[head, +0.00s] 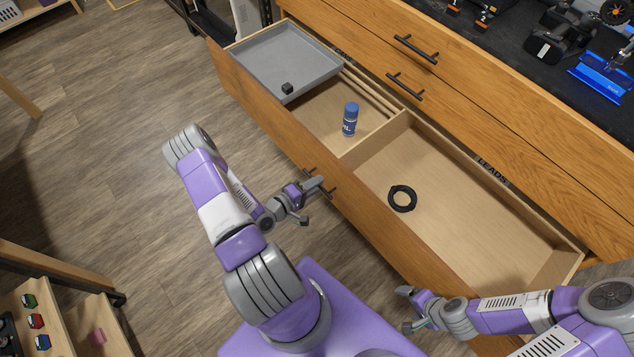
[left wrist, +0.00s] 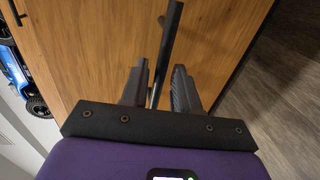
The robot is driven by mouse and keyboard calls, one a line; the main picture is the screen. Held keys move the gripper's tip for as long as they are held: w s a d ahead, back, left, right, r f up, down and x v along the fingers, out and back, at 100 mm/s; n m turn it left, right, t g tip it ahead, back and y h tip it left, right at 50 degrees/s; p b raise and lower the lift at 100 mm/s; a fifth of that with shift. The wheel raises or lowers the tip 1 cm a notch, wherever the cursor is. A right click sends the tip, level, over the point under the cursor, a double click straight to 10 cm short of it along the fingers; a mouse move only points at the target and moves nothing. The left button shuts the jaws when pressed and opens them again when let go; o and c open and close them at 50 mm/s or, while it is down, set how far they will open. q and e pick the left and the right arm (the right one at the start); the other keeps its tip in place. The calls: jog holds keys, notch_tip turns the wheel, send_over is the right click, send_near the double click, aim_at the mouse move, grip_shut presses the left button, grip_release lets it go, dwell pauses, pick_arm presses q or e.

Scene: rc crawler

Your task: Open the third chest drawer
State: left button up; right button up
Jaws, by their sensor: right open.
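The third chest drawer (head: 470,215) stands far out from the wooden chest (head: 545,130), its inside in full view. Its dark bar handle (head: 320,183) is on the front panel, and the bar (left wrist: 166,50) also shows in the left wrist view. My left gripper (head: 312,202) is at this handle. In the left wrist view its two fingers (left wrist: 158,88) are apart, one on each side of the bar, with gaps showing. My right gripper (head: 407,310) is open and empty, near the right part of the drawer front.
The drawer holds a grey tray (head: 290,60) with a small black block (head: 287,88), a blue bottle (head: 350,119) and a black ring (head: 402,198). Two closed drawers with handles (head: 415,49) are above. A shelf (head: 55,300) stands at lower left. The floor (head: 110,130) at left is clear.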

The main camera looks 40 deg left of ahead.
pick_arm(q)
jog(key=p+v, duration=0.1)
jog(key=v, duration=0.5)
jog(key=shift+s, duration=0.25)
jog(key=shift+a, duration=0.1)
